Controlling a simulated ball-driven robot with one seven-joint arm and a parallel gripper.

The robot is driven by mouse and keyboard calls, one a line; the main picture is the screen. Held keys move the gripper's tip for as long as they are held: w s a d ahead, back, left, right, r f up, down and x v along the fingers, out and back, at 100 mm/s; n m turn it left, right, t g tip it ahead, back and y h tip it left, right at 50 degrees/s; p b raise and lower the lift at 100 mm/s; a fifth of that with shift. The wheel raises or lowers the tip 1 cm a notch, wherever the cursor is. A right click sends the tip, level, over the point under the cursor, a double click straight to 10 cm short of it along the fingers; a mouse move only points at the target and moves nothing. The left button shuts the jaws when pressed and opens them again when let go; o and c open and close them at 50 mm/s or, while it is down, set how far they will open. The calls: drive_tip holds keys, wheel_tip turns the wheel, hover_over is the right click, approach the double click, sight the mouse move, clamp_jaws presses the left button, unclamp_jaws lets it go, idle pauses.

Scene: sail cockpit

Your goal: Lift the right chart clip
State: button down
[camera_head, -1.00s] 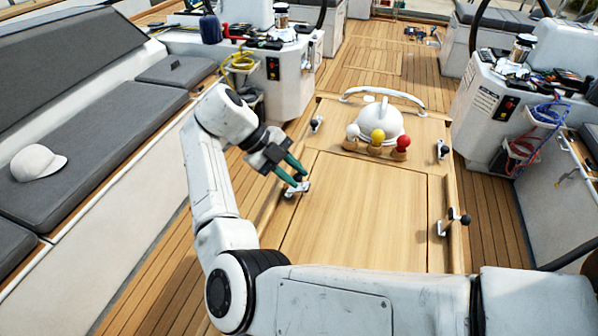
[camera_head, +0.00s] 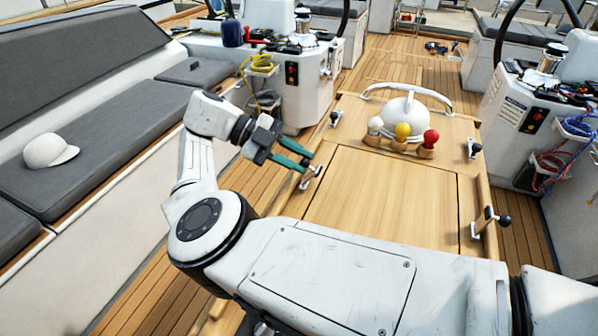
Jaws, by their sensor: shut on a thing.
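A wooden table with chart clips (camera_head: 392,205) stands in the middle of the view. My gripper (camera_head: 307,162) has green fingers and is at the table's left edge. It is shut on the near-left chart clip (camera_head: 312,179), a silver lever that stands tilted up. The fingers hide the top end of this clip. The near-right chart clip (camera_head: 490,219) has a silver bracket and a black knob, and my gripper is well away from it. Smaller clips sit at the far left (camera_head: 335,118) and far right (camera_head: 473,148) of the table.
A white dome (camera_head: 405,112) with white, yellow and red balls in front and a curved white rail (camera_head: 408,88) stand at the table's far end. A grey bench (camera_head: 110,150) with a white cap (camera_head: 49,151) is on the left. Consoles flank the table farther off.

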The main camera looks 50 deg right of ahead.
drive_tip(key=shift+w+a+f+g+b, duration=0.2)
drive_tip(key=shift+f+g+b, duration=0.35)
drive_tip(key=shift+b, duration=2)
drive_tip(key=shift+w+r+h+b, duration=0.15)
drive_tip(key=shift+r+h+b, duration=0.15)
drive_tip(key=shift+b, duration=1.15)
